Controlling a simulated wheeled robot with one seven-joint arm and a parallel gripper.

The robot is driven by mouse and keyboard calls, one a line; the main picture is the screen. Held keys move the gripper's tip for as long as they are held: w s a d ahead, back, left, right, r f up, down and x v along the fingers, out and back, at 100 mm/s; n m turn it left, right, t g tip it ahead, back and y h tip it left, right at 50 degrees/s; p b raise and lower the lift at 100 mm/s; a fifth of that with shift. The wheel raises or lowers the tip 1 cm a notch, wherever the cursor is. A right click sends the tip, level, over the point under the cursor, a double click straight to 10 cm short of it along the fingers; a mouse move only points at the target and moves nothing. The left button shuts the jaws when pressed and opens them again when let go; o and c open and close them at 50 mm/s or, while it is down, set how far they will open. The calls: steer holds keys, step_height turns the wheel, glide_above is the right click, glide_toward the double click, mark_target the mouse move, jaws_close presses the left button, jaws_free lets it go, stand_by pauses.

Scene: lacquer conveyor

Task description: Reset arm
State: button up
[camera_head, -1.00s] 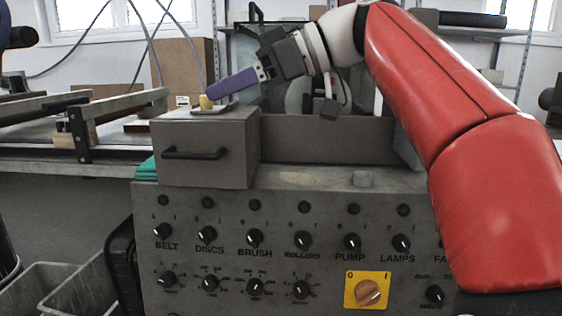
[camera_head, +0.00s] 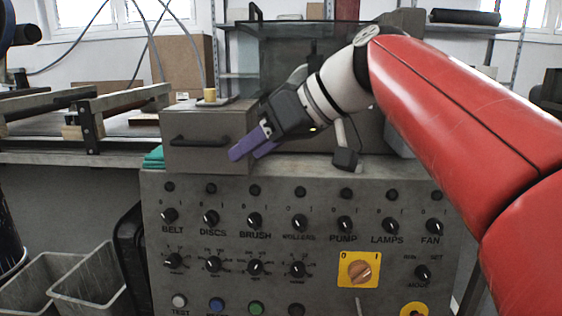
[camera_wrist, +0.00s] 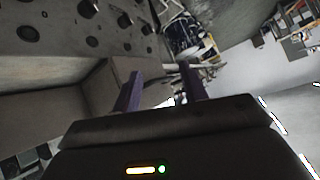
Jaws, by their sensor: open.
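My gripper (camera_head: 250,147) has purple fingers and is open and empty. In the head view it hangs in front of the right part of the grey drawer box (camera_head: 190,157), above the front edge of the control panel's top. In the wrist view the two fingers (camera_wrist: 160,88) stand apart with nothing between them. My red and white arm reaches in from the right side of the head view. A small yellow piece (camera_head: 210,95) sits upright on a plate on top of the drawer box, apart from my gripper.
The control panel (camera_head: 320,207) below carries several knobs and a yellow switch (camera_head: 359,269). A conveyor frame (camera_head: 112,103) stands at the left. Grey bins (camera_head: 95,280) are on the floor at lower left. A cardboard box (camera_head: 185,62) stands behind.

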steer(key=s+d+f+m+h, duration=0.3)
steer(key=s+d+f, duration=0.2)
steer(key=f, duration=0.5)
steer(key=s+d+f+m+t+h, duration=0.1)
steer(key=s+d+f+m+h, duration=0.2)
steer(key=d+f, duration=0.4)
steer(key=s+d+f+m+h, duration=0.3)
steer(key=s+d+f, duration=0.3)
steer(key=f, duration=0.6)
steer(key=shift+s+d+f+m+t+h, duration=0.35)
steer(key=shift+d+m+t+h, duration=0.1)
steer(key=shift+m, duration=0.45)
stand_by(1.3)
